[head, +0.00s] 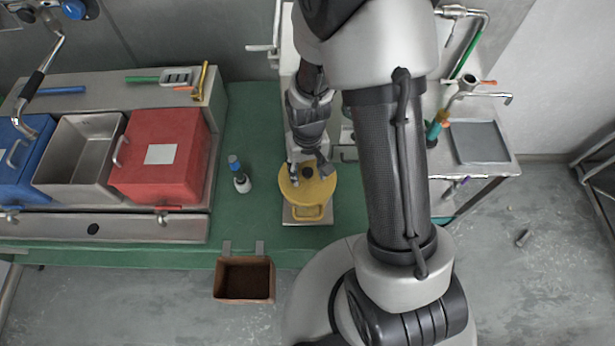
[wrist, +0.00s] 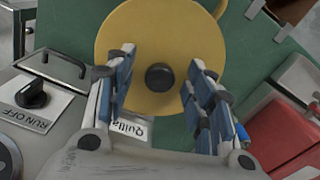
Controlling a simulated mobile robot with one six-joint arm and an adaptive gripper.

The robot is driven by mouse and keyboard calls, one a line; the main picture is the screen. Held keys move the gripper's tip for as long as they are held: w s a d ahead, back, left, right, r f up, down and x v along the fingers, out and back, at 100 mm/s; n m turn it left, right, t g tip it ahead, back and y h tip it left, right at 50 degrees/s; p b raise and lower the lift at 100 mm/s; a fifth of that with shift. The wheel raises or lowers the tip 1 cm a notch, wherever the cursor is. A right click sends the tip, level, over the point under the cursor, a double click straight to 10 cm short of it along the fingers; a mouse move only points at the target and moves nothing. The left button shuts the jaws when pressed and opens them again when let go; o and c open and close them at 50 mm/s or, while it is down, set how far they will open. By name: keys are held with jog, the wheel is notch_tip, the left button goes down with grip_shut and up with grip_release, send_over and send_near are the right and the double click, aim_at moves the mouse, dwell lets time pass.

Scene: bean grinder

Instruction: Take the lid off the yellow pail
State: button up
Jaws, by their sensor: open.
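The yellow pail (head: 309,212) stands on a small metal plate at the front of the green bench. Its round yellow lid (head: 322,192) is on top, with a dark knob (head: 307,172) in the middle. In the wrist view the lid (wrist: 150,30) fills the upper middle, and its black knob (wrist: 160,77) lies between my fingers. My gripper (wrist: 160,80) is open, with one blue-padded finger on each side of the knob and gaps on both sides. My gripper also shows in the head view (head: 311,165) over the lid. Whether the fingers are down at knob height I cannot tell.
A small bottle with a blue top (head: 239,174) stands left of the pail. A red bin (head: 160,155) is farther left. A brown open box (head: 244,279) hangs at the bench's front edge. A machine with a black dial (wrist: 32,94) is close by in the wrist view.

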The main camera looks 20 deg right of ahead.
grip_shut()
dwell(0.6)
